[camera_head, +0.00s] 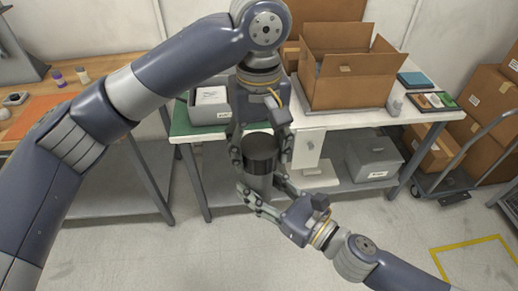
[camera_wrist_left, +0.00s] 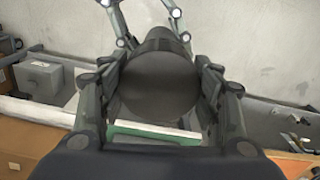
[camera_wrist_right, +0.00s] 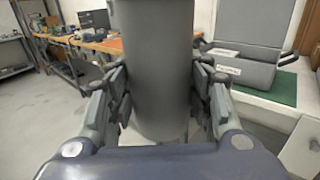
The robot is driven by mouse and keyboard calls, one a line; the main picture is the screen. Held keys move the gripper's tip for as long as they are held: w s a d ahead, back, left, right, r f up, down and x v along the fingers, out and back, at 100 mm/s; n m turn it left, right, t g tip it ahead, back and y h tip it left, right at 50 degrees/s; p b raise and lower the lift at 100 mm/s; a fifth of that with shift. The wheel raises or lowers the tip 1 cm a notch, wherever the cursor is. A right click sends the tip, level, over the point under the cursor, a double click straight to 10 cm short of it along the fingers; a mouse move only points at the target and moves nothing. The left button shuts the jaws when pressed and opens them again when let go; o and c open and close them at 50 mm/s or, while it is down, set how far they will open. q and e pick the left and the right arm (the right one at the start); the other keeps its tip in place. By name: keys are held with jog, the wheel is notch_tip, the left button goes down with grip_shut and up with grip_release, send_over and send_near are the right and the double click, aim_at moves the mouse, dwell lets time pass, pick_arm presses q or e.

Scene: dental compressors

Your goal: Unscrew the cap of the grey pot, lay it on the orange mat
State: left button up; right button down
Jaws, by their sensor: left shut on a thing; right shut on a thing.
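The grey pot (camera_head: 259,183) is held upright in the air in front of the white table, and its body fills the middle of the right wrist view (camera_wrist_right: 158,75). Its dark cap (camera_head: 260,150) is on top of the pot. My left gripper (camera_head: 261,150) is shut on the cap from above, and the round cap top shows between its fingers in the left wrist view (camera_wrist_left: 160,88). My right gripper (camera_head: 262,188) is shut around the pot body from below. The orange mat (camera_head: 30,118) lies on the wooden bench at the far left, partly hidden by my left arm.
An open cardboard box (camera_head: 347,80), a grey bin (camera_head: 210,105) on a green mat (camera_head: 180,120) and small trays (camera_head: 432,101) are on the white table (camera_head: 330,120). Small bottles (camera_head: 58,78) stand behind the orange mat. A trolley (camera_head: 440,180) is at the right.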

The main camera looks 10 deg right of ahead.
aim_at(259, 146)
pick_arm(q)
jog(key=shift+r, duration=0.8)
jog(key=shift+r, duration=1.95)
